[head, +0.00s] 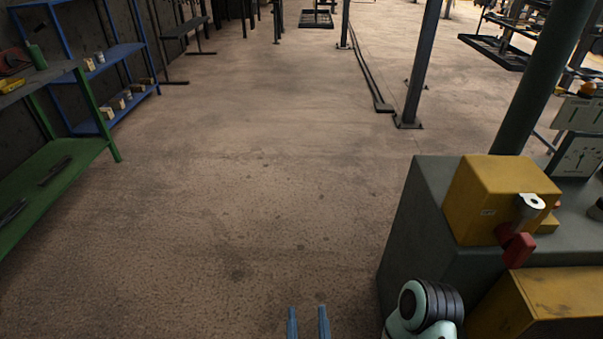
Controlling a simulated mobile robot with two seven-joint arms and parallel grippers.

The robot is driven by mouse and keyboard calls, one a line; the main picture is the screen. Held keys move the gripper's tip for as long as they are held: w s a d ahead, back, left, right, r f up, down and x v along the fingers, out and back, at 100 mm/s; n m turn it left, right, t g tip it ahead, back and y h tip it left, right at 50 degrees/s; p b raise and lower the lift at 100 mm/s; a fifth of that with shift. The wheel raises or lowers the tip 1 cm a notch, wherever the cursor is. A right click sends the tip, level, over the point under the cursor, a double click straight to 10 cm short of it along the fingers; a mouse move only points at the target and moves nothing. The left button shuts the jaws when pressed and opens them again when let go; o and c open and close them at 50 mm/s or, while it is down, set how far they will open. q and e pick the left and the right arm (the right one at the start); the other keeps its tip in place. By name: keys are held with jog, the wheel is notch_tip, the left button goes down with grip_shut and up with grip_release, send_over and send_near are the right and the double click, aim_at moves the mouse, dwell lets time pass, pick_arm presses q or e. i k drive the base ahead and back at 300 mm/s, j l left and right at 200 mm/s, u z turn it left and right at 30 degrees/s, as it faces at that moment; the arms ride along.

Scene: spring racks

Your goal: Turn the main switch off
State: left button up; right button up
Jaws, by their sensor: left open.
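The main switch appears to be the yellow box (500,200) on a grey cabinet at the right in the head view. A red handle (518,250) hangs at its front, angled down. A pale metal round piece (530,203) sits above the handle. My left gripper (308,322) shows at the bottom edge as two blue fingers, apart and empty, left of the cabinet and clear of the switch. My right gripper is not in view.
The grey cabinet (416,215) fills the lower right, with a larger yellow box (553,300) in front. A dark green post (535,85) rises behind. A dial panel (578,157) stands at the right edge. Green (55,160) and blue shelves (125,52) line the left. The middle floor is clear.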

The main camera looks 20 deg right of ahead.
aim_at(518, 246)
jog(key=k+l, duration=0.15)
jog(key=l, duration=0.15)
jog(key=k+l, duration=0.2)
jog(key=l, duration=0.15)
jog(key=k+l+z, duration=0.1)
jog(key=l, duration=0.7)
jog(key=k+l, duration=0.1)
jog(key=l, duration=0.45)
jog(key=k+z, duration=0.05)
